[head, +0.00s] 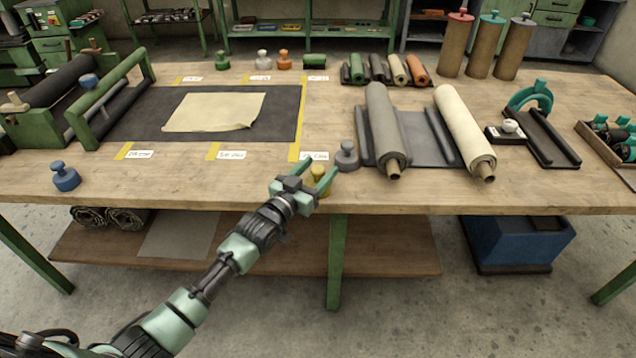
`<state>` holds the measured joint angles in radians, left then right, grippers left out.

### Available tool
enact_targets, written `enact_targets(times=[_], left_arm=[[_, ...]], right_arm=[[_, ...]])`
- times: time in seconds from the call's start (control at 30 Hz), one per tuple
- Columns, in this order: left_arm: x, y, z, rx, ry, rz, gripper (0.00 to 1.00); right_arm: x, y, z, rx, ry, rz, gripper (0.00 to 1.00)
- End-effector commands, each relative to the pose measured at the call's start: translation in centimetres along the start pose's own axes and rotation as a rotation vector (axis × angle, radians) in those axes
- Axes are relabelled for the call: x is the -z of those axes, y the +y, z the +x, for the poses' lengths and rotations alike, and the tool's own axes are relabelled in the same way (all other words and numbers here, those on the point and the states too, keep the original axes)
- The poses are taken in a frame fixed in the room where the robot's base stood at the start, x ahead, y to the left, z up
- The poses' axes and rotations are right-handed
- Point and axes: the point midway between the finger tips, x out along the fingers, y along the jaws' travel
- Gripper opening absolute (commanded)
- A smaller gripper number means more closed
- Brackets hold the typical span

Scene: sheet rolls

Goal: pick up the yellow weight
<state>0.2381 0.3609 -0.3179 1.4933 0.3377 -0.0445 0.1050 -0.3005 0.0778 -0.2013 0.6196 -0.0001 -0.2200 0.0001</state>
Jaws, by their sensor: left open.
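The yellow weight (319,178) stands near the front edge of the workbench, close to the middle of the head view. My left gripper (322,180) is open at the weight, with its green fingers around or just in front of it. The gripper hides part of the weight. I cannot tell whether the fingers touch it. My right gripper is not in view.
A grey weight (347,157) stands close behind and right of the gripper. A grey roll (385,125) and a cream roll (462,125) lie to the right. A blue weight (65,177) stands at the left. The wooden bench (220,178) is clear between the blue weight and the gripper.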

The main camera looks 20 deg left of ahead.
Motion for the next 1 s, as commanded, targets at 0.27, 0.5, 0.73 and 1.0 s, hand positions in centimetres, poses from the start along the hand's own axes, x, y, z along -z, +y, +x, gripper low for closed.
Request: enact_targets(times=[0.27,0.5,0.73,1.0], left_arm=[[-0.08,0.03,0.36,0.000,-0.002,0.001,0.59],[-0.09,0.02,0.34,0.000,-0.002,0.001,0.00],[-0.09,0.02,0.33,0.000,-0.002,0.001,0.00],[-0.11,0.02,0.32,0.000,-0.002,0.001,0.00]], right_arm=[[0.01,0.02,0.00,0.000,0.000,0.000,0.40],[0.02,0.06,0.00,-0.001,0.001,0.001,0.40],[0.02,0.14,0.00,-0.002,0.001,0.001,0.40],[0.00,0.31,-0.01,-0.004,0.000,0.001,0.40]])
